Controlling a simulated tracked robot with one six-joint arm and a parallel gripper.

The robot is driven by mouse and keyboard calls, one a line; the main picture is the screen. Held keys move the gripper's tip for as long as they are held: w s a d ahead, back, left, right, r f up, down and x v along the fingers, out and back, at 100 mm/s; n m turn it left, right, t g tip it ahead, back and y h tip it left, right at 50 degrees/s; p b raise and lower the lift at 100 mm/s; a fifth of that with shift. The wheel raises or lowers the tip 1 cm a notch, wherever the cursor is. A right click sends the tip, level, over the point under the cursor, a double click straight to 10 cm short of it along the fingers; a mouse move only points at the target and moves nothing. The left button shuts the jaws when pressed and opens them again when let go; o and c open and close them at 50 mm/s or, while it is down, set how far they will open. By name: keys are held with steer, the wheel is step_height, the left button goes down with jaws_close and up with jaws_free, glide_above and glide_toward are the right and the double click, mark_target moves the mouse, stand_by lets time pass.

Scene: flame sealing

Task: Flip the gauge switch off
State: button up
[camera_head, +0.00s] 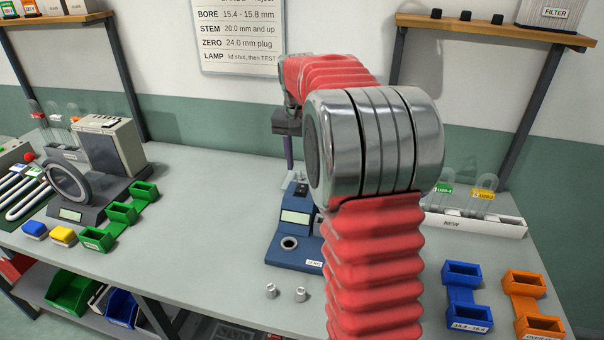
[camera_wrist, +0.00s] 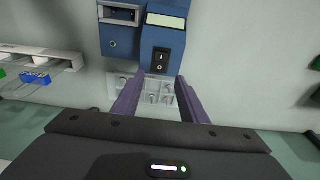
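The blue gauge (camera_head: 284,246) stands on the bench in front of my arm, with a pale display (camera_head: 296,217) on its face. In the wrist view the gauge (camera_wrist: 148,38) is at the top, with its display (camera_wrist: 166,21) and a black rocker switch (camera_wrist: 160,61) with white marks. Which way the switch is tipped I cannot tell. My gripper (camera_wrist: 161,80) has its two purple fingers apart with nothing held between them. The fingertips appear just below the switch in the wrist view. In the head view one finger (camera_head: 289,152) points down above the gauge's back; my arm hides part of the gauge.
Two small metal plugs (camera_head: 271,291) stand in front of the gauge. A white rack marked NEW (camera_head: 470,222) holds glass tubes at right. Blue bins (camera_head: 462,292) and orange bins (camera_head: 527,305) are at front right. Green bins (camera_head: 122,212) and a ring-shaped device (camera_head: 70,183) are at left.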

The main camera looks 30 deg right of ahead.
step_height(320, 180, up, 7)
steer(key=shift+s+a, duration=0.3)
steer(key=shift+a, duration=0.05)
stand_by(0.5)
step_height(320, 180, down, 5)
steer(key=s+a+n, duration=0.3)
steer(key=s+a+f+n+t+y, duration=0.1)
steer(key=s+a+n+t, duration=0.3)
steer(key=s+a, duration=1.8)
steer(key=shift+s+a+f+n+t, duration=0.25)
steer(key=shift+f+n+t, duration=0.1)
steer(key=shift+n, duration=0.95)
